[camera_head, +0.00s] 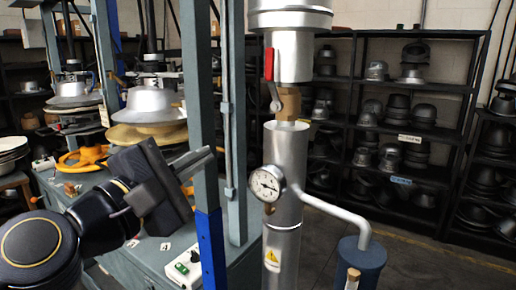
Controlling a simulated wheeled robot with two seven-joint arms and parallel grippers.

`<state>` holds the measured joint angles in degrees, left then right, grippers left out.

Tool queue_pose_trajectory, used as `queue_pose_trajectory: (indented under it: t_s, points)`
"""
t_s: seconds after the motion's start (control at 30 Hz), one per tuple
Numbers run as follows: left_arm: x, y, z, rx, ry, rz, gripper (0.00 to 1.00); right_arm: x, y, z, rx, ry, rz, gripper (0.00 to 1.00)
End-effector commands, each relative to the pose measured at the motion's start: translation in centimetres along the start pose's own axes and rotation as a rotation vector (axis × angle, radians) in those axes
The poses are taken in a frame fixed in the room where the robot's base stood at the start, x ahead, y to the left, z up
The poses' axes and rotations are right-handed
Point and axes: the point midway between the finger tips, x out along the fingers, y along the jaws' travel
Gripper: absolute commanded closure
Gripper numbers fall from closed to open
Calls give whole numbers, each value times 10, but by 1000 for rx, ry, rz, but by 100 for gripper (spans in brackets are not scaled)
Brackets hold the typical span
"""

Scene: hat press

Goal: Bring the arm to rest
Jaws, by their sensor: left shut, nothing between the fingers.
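My left arm comes in from the lower left and ends in a dark, blocky gripper body. The left gripper (198,160) is shut and empty, its grey fingers pointing right and slightly up, close to the blue-grey press frame post. I cannot tell whether the fingertips touch the post. The right gripper is out of view. A metal hat mould (152,106) sits on the press behind and above the gripper.
A steel pipe (282,190) with a pressure gauge (266,183) and a red-handled valve (269,64) stands right of the post. A green-and-white control box (184,270) sits low. Black shelves (408,88) hold hat moulds at the back right.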

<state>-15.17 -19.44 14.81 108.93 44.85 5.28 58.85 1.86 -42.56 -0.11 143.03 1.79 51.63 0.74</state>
Motion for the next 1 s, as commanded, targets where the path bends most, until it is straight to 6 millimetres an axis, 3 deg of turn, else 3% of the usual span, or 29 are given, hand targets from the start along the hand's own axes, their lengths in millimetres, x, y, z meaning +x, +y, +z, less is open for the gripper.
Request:
queue_pose_trajectory:
  t_s: [0.03, 0.1, 0.3, 0.5, 0.6, 0.7, 1.0]
  points:
    - [-17, -28, -23, 180, 35, -94, 100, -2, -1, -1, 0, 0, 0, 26]
    - [-40, -68, -51, 404, 54, -238, 100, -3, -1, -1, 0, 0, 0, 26]
    - [-125, -176, -116, 866, 8, -669, 100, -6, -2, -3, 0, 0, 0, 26]
    - [-205, -252, -146, 1092, -147, -1005, 100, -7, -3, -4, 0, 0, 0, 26]
    - [-228, -272, -151, 1137, -210, -1093, 100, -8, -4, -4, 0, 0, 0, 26]
    - [-239, -281, -152, 1157, -243, -1133, 100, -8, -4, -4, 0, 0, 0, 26]
    - [-239, -281, -152, 1158, -244, -1135, 100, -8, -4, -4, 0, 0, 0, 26]
